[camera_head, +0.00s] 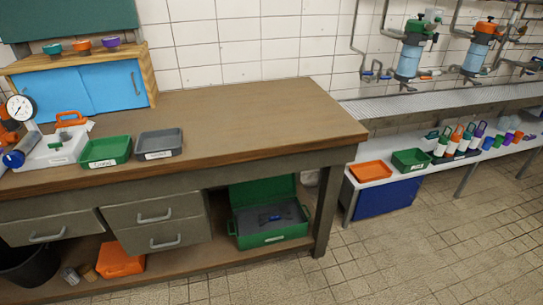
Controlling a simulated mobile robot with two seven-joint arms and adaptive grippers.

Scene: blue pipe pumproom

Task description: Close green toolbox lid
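The green toolbox (271,238) stands on the low shelf under the right end of the workbench. Its lid (262,191) is open and tilted up at the back, with its top edge in the shade under the bench top. The box has a dark grey inside with a small blue and black item (275,217) lying in it. A pale label and a green latch show on its front. Neither of my grippers is in view.
The bench top (240,110) overhangs the toolbox. A bench leg (326,212) stands just right of it, and grey drawers (155,222) are at its left. Tiled floor (400,260) is clear in front and to the right. A white low bench (385,173) holds trays and bottles.

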